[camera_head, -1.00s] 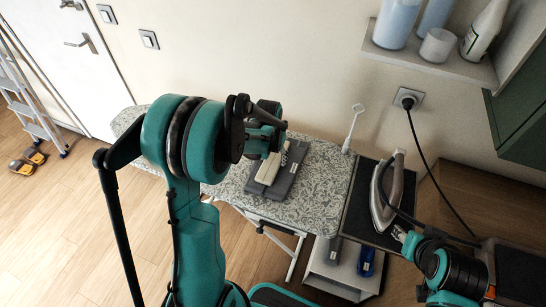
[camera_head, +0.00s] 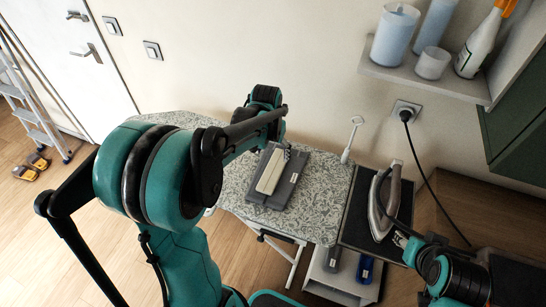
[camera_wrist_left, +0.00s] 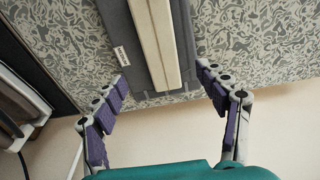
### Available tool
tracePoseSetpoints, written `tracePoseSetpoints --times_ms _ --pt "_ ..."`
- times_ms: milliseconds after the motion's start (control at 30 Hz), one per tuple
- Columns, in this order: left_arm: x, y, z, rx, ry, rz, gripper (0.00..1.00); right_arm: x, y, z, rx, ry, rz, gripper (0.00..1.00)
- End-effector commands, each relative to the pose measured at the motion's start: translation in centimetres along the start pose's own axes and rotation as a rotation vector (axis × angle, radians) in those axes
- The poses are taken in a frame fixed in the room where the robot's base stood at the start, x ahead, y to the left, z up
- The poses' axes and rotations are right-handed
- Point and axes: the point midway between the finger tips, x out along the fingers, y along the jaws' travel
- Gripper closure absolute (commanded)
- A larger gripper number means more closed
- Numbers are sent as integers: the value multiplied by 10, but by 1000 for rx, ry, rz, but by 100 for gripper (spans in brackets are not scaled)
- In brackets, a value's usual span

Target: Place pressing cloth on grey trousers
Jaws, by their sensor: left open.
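The grey trousers (camera_head: 291,185) lie folded on the ironing board. A pale cream folded strip, which looks like the pressing cloth (camera_head: 270,172), lies lengthwise on top of them. In the left wrist view, the cream cloth (camera_wrist_left: 161,40) runs along the grey trousers (camera_wrist_left: 118,50), which carry a small white label. My left gripper (camera_wrist_left: 161,75) is open and empty, its purple-padded fingers spread around the near end of the trousers. My left arm hides part of the board in the head view.
The patterned ironing board (camera_head: 325,205) has bare room right of the trousers. An iron (camera_head: 385,205) with a cord stands on a dark rest at the right. A white brush-like tool (camera_head: 351,140) stands behind. A wall shelf (camera_head: 425,78) holds bottles and containers. Blue and grey items lie below.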

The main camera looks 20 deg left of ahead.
Motion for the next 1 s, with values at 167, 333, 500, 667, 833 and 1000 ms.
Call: tracePoseSetpoints --times_ms 167,333,500,667,833,1000 --pt "-18 1 2 1 5 0 27 -3 0 -2 0 0 0 60" --pt "-45 14 22 12 66 -4 27 -3 0 -2 0 0 0 60" --pt "-82 36 65 27 194 -7 27 -3 0 -2 0 0 0 60" --pt "-99 53 108 42 320 1 27 -3 0 -2 0 0 0 60" --pt "-102 64 140 51 420 13 27 -3 0 -2 0 0 0 60" --pt "-100 68 153 54 466 21 27 -3 0 -2 0 0 0 60"
